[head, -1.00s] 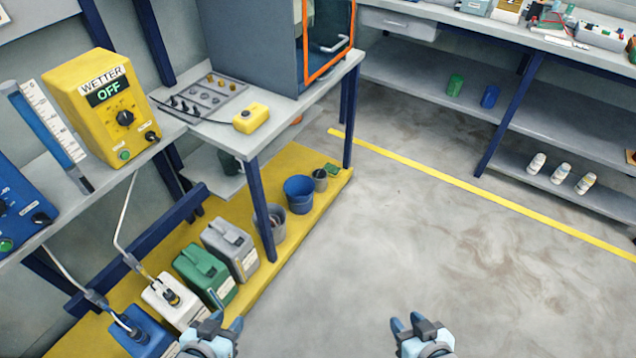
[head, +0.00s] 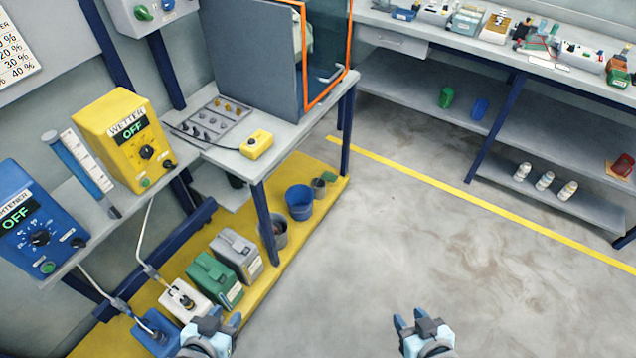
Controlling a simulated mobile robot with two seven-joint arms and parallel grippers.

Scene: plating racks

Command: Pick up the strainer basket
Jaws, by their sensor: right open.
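I cannot make out a strainer basket for certain in the head view. Several small vessels stand on the yellow floor platform: a grey bucket (head: 272,233) with something dark inside, a blue bucket (head: 299,203) and a small grey cup (head: 318,188). My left gripper (head: 225,321) is open and empty at the bottom edge, in front of the platform. My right gripper (head: 408,323) is open and empty over bare floor, to the right of it. Both are apart from every object.
Blue, white, green (head: 215,280) and grey jugs line the platform. Above are a yellow wetter box (head: 125,140), a blue control box (head: 36,225) and a bench with an orange-framed cabinet (head: 328,60). A shelved bench (head: 560,150) runs along the back right. The central floor is clear.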

